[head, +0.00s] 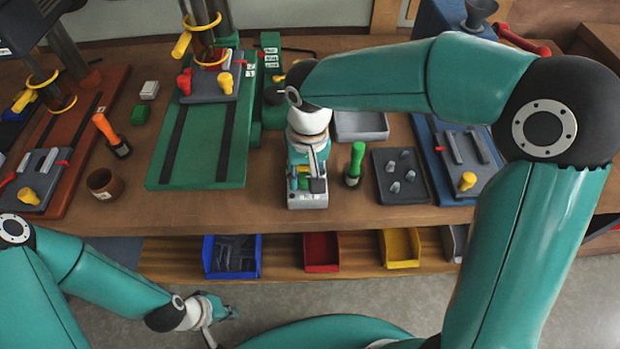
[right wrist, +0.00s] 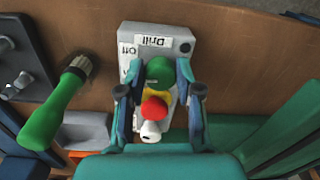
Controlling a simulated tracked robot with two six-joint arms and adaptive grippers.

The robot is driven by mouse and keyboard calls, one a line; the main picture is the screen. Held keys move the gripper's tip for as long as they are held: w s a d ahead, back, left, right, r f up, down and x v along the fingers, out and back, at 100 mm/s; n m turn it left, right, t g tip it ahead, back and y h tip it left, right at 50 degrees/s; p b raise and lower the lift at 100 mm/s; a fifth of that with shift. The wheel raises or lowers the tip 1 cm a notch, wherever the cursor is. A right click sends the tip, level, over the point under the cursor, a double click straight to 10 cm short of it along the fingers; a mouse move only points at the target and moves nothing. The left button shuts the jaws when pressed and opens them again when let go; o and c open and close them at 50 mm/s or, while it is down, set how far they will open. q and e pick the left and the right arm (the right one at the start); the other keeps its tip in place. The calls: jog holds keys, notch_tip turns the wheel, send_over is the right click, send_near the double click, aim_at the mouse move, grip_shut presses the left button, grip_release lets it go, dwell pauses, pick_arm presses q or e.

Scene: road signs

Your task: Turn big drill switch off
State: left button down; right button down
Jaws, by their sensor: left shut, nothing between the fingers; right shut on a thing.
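The drill switch box (head: 308,201) stands at the table's front edge in the head view. In the right wrist view the grey-white box (right wrist: 135,37) carries upside-down labels "Drill" and "Off". A green round part (right wrist: 159,71), a yellow part, a red round part (right wrist: 154,107) and a white tip show over it. My right gripper (head: 306,172) is over the box, its fingers on both sides of the green part and shut on the switch. The exact contact is partly hidden. My left gripper (head: 217,325) is shut and empty, low in front of the table.
A green drill stand base (head: 197,150) is left. Blue (head: 232,257), red (head: 321,253) and yellow (head: 400,249) bins sit below the tabletop.

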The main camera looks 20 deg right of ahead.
jog(key=m+b, duration=0.2)
jog(key=m, duration=0.1)
jog(key=shift+f+m, duration=0.1)
jog(key=shift+m, duration=0.3)
jog(key=shift+m+b, duration=0.65)
jog(key=shift+m, duration=1.15)
jog(key=c, duration=0.8)
grip_release()
jog(key=shift+o, duration=0.2)
jog(key=shift+r, duration=0.2)
